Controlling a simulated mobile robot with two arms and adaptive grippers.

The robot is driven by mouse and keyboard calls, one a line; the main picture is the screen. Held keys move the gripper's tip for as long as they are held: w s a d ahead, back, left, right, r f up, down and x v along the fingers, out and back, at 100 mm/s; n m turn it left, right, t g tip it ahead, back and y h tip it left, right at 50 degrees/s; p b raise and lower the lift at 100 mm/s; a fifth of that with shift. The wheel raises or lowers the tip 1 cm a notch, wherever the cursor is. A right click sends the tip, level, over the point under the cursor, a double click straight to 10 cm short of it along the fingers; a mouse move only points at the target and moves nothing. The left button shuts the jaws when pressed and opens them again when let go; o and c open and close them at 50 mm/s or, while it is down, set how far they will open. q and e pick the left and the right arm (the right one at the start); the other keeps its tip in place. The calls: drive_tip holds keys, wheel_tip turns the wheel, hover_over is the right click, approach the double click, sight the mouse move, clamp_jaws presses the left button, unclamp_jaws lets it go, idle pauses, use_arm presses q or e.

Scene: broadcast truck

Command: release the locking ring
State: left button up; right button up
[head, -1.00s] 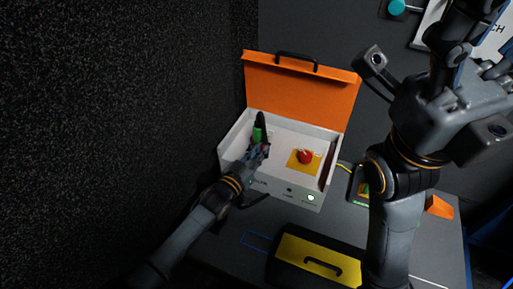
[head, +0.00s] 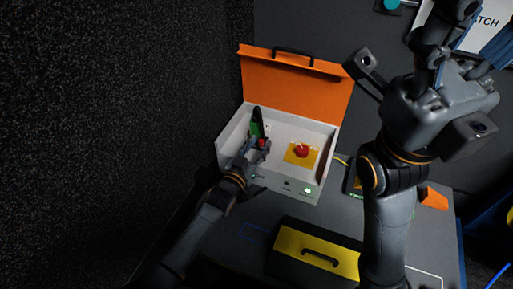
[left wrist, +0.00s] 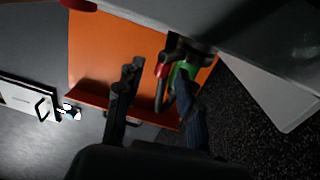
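An open case has an orange lid (head: 295,88) and a white body (head: 277,180). At its left inside stands a green part with a black top (head: 257,124), and a small red piece (head: 263,143) is close to it. Which of these is the locking ring I cannot tell. My left gripper (head: 249,150) is at these parts. In the left wrist view its two fingers (left wrist: 155,110) are apart; the green part (left wrist: 183,73) and red piece (left wrist: 162,71) lie just beyond the right finger. Contact is unclear. My right gripper (head: 452,25) is raised at upper right, its fingers unclear.
A red button (head: 302,151) on a yellow plate sits in the case, and a green light (head: 307,190) glows on its front. A yellow-topped box with a handle (head: 315,251) stands in front. An orange piece (head: 434,199) lies at right. A dark wall is close on the left.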

use_arm(q)
drive_tip(key=v, duration=1.2)
